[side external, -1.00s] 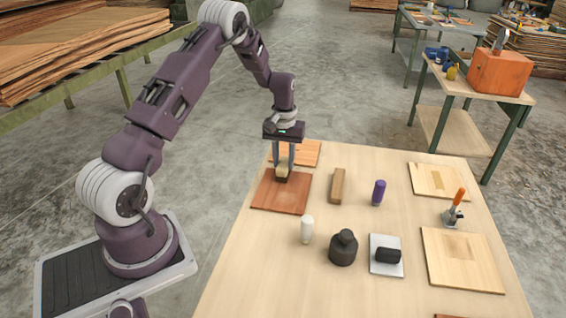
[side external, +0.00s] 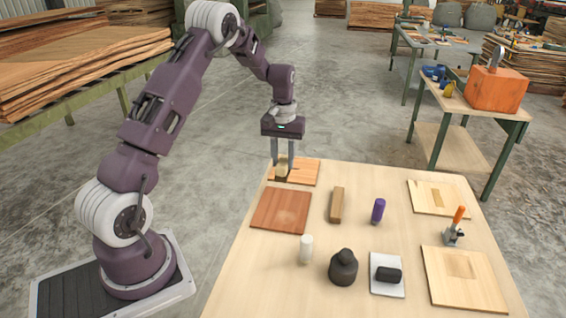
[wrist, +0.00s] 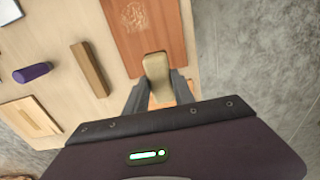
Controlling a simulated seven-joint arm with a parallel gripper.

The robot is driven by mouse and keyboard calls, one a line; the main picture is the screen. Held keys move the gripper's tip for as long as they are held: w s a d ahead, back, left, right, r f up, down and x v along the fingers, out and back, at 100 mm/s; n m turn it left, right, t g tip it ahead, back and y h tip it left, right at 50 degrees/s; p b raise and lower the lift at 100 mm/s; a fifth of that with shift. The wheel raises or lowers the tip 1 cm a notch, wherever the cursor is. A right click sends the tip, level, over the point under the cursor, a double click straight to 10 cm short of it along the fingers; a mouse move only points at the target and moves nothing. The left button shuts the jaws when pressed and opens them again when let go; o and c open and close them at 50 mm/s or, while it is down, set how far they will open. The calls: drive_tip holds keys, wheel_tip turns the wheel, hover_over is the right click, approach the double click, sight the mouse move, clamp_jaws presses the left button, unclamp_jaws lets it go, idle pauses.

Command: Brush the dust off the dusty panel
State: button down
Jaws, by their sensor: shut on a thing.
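The dusty panel (side external: 281,212) is a reddish-brown board lying flat at the table's left edge. A pale, mottled dust patch shows on it, and also in the wrist view (wrist: 136,16). My gripper (side external: 283,163) is shut on a tan brush (wrist: 157,68), which has a dark lower end in the side view. The brush is beyond the dusty panel's far edge, over the orange-brown board (side external: 308,172) behind it. I cannot tell whether the brush touches anything.
An orange-handled clamp (side external: 455,228) and light boards lie further right.

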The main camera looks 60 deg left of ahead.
drive_tip(key=c, duration=1.9)
unclamp_jaws()
drive_tip(key=shift+c, duration=0.2)
clamp_jaws()
drive_tip(key=s+d, duration=0.6)
drive_tip(key=d, duration=0.5)
drive_tip(key=shift+f, duration=3)
drive_tip(key=shift+f, duration=0.55)
